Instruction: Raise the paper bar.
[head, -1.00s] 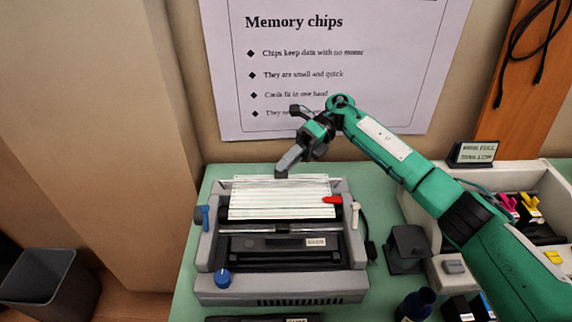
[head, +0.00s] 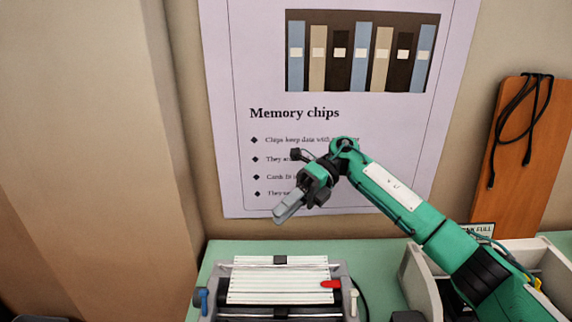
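The printer (head: 212,302) stands on the green table at the bottom of the head view, its front cut off by the frame edge. A white slatted panel (head: 278,285) covers its top, with a small dark piece (head: 280,260) at its back edge. A bar with a dark middle (head: 280,311) crosses just below the panel, partly cut off; I cannot tell for sure that it is the paper bar. A red lever (head: 331,284) sits at the panel's right. My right gripper (head: 282,214) is above and behind the printer, apart from it; its finger gap does not show. My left gripper is out of view.
A blue lever (head: 204,301) and a cream lever (head: 354,302) flank the printer. A white bin (head: 412,272) stands at the right, under my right arm. A poster (head: 235,160) hangs on the wall behind. Bare table (head: 235,248) lies behind the printer.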

